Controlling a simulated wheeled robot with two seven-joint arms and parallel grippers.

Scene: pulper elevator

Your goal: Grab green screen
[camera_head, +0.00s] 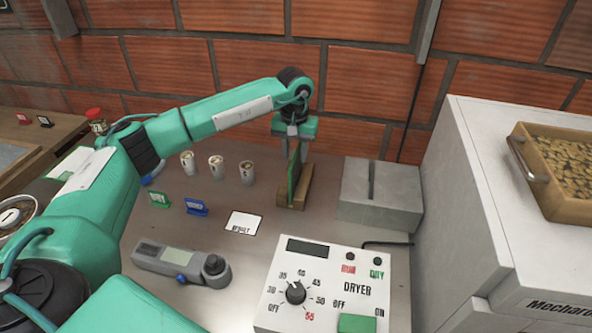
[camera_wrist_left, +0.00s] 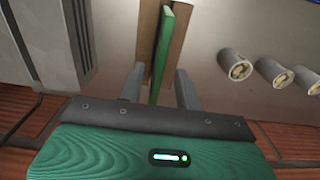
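The green screen (camera_head: 294,177) is a thin upright panel standing in a wooden holder (camera_head: 303,190) near the back of the table. My left gripper (camera_head: 295,145) is above it, pointing down. In the left wrist view, the green screen (camera_wrist_left: 163,52) shows edge-on between the two fingers of my left gripper (camera_wrist_left: 159,90). The fingers are apart, one on each side, with a visible gap to the panel. The wooden holder (camera_wrist_left: 148,30) flanks the panel there. My right gripper is not in view.
A grey slotted block (camera_head: 380,195) stands right of the holder. Several small cups (camera_head: 217,167) stand to the left. A white card (camera_head: 244,222) and the dryer control box (camera_head: 325,290) lie nearer. A large white machine (camera_head: 475,200) is at the right; the brick wall is close behind.

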